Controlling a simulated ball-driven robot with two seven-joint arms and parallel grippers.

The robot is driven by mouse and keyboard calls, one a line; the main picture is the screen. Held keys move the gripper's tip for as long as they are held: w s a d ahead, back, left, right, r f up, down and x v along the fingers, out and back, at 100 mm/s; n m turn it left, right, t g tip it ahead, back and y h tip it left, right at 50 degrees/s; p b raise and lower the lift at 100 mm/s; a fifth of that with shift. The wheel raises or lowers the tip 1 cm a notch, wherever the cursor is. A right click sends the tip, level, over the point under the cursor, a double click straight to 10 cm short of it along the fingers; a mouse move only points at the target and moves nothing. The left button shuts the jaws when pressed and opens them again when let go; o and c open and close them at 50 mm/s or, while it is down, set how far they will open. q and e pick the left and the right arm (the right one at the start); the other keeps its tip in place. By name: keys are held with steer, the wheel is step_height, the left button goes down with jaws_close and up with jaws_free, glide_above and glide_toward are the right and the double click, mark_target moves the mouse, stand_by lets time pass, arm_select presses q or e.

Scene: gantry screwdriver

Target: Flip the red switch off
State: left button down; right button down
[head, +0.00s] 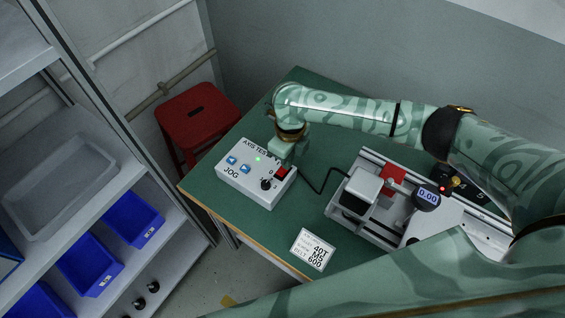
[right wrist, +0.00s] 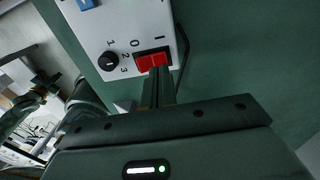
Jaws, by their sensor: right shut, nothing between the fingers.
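The red switch (head: 281,173) sits at the right end of a white control box (head: 238,183) marked "AXIS TEST" and "JOG". In the right wrist view the red rocker (right wrist: 145,62) lies in a black frame between a "0" mark on the left and an "I" mark on the right. A green lamp (head: 257,158) on the box is lit. My right gripper (head: 283,163) is shut and empty, pointing down at the switch. In the wrist view its fingertips (right wrist: 159,71) overlap the switch's lower right part; I cannot tell whether they press it. My left gripper is out of view.
A black knob (head: 266,184) and blue buttons (head: 238,164) are on the box. A black cable runs to a gantry machine (head: 360,190) with a "0.00" display (head: 427,197). A label card (head: 312,250) lies near the front edge. A red stool (head: 197,117) and a shelf with blue bins (head: 90,264) stand left.

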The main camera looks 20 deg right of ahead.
step_height(320, 180, up, 15)
steer(key=p, duration=0.4)
steer(key=shift+a, duration=0.2)
steer(key=shift+r, duration=0.1)
